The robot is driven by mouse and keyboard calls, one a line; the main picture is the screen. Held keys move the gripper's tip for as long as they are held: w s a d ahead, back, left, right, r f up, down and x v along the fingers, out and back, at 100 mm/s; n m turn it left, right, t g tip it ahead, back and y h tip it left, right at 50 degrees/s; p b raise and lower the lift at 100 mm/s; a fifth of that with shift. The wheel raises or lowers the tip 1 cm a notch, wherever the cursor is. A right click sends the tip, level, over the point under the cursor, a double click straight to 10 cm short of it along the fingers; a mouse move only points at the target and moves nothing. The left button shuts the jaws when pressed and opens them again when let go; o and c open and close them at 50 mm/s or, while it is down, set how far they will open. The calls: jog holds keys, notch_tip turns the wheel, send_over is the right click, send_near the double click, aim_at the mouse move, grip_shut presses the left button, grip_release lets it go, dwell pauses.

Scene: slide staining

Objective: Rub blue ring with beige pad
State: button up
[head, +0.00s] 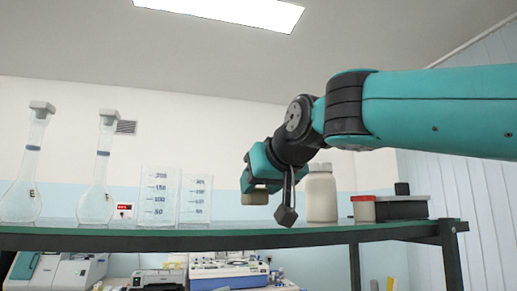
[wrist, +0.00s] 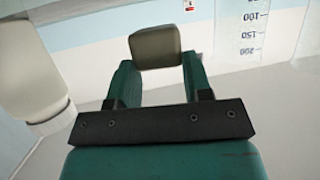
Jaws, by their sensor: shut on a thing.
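My gripper (head: 258,184) is shut on a beige pad (head: 255,197) and holds it just above the green-topped shelf, between the beakers and the white bottle. In the wrist view, the pad (wrist: 155,47) sits between the tips of my two teal fingers. Two clear long-necked flasks with pale stoppers stand at the left, apart from the pad. A dark blue ring (head: 33,147) circles the neck of the far left flask, and a similar ring (head: 103,153) circles the other flask's neck. I cannot tell which ring the task names.
Two graduated beakers (head: 160,195) stand between the flasks and my gripper. A white bottle (head: 321,196), a red-capped jar (head: 363,208) and a black box (head: 402,208) stand to its right. The shelf (head: 200,240) has a narrow bare front edge. Lab machines sit below behind it.

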notch_tip(320, 180, up, 4)
jog(key=p, duration=0.3)
jog(key=shift+r, duration=0.25)
dwell(0.7)
